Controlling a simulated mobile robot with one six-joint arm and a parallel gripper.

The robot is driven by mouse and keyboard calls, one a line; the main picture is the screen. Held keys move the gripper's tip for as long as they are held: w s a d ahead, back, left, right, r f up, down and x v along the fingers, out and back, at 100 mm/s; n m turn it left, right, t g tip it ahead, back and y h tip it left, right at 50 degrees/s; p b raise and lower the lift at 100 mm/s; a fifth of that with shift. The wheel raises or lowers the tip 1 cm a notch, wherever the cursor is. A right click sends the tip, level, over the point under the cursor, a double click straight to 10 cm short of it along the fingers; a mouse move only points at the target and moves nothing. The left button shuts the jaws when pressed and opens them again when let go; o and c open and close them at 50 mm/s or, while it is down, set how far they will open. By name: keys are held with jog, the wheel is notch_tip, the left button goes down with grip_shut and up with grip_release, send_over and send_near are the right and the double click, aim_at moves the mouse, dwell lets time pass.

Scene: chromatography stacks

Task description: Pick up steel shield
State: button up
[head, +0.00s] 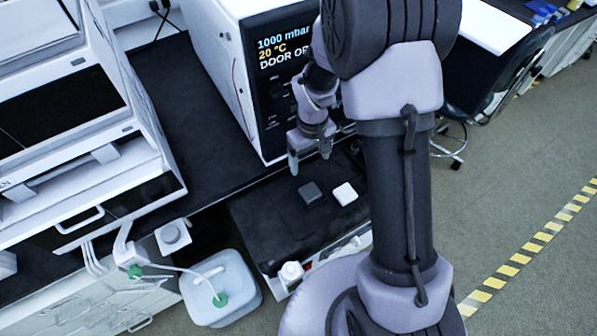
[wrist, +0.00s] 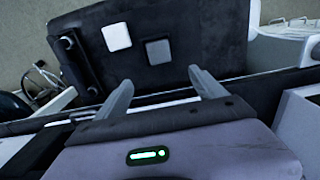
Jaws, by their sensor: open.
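A dark grey square piece (head: 311,193), which looks like the steel shield, lies flat on a low black surface (head: 265,225). It also shows in the wrist view (wrist: 159,51), just beyond my fingertips and roughly in line with the space between them. A white square piece (head: 345,193) lies beside it, to its right in the head view; in the wrist view the white piece (wrist: 117,36) is to its left. My gripper (head: 309,157) is open and empty, pointing down and apart from both pieces. Its two fingers show spread in the wrist view (wrist: 160,80).
A white instrument with a lit display (head: 285,50) stands behind my gripper. The black bench edge (head: 215,200) runs close by. A white container with a green cap (head: 220,285) stands at the lower left. A black chair (head: 490,85) is at right.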

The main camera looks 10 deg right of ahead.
jog(key=b, duration=0.4)
send_over(308, 188)
jog(key=f, duration=1)
jog(key=shift+s+d+f, duration=0.15)
jog(key=shift+s+f, duration=0.05)
jog(key=shift+s, duration=0.05)
jog(key=f, duration=0.1)
jog(key=f+b, duration=0.1)
jog(key=f, duration=0.1)
jog(key=f+b, duration=0.1)
jog(key=f, duration=0.1)
jog(key=shift+w+f, duration=0.2)
jog(key=shift+w, duration=0.05)
jog(key=shift+r, duration=0.1)
jog(key=c, duration=1.7)
jog(key=shift+r, duration=0.1)
